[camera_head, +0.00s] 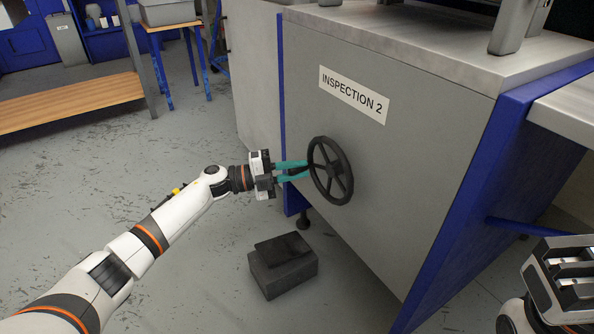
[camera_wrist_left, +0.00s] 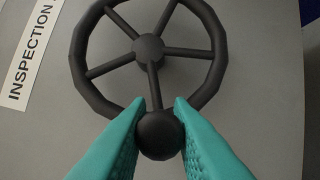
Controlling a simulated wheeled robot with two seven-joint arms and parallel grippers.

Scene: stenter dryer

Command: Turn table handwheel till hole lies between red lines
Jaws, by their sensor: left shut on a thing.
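The black handwheel (camera_head: 345,183) is mounted on the grey side panel (camera_head: 400,135) under the "INSPECTION 2" label. It has a round rim, several spokes and a central hub. In the left wrist view the handwheel (camera_wrist_left: 148,50) shows face on, with a round knob (camera_wrist_left: 159,135) at its lower rim. My left gripper (camera_head: 298,170) reaches the wheel's left side. Its teal fingers (camera_wrist_left: 160,118) are on either side of the knob, shut on it. My right gripper (camera_head: 572,275) is at the lower right, away from the wheel; its fingertips are not clear. No hole or red lines show.
A dark box (camera_head: 283,265) sits on the floor below the wheel. Blue frame posts (camera_head: 490,175) edge the panel on the right. A wooden bench (camera_head: 70,98) and a blue-legged table (camera_head: 180,27) stand at the back left. The floor left of the machine is mostly clear.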

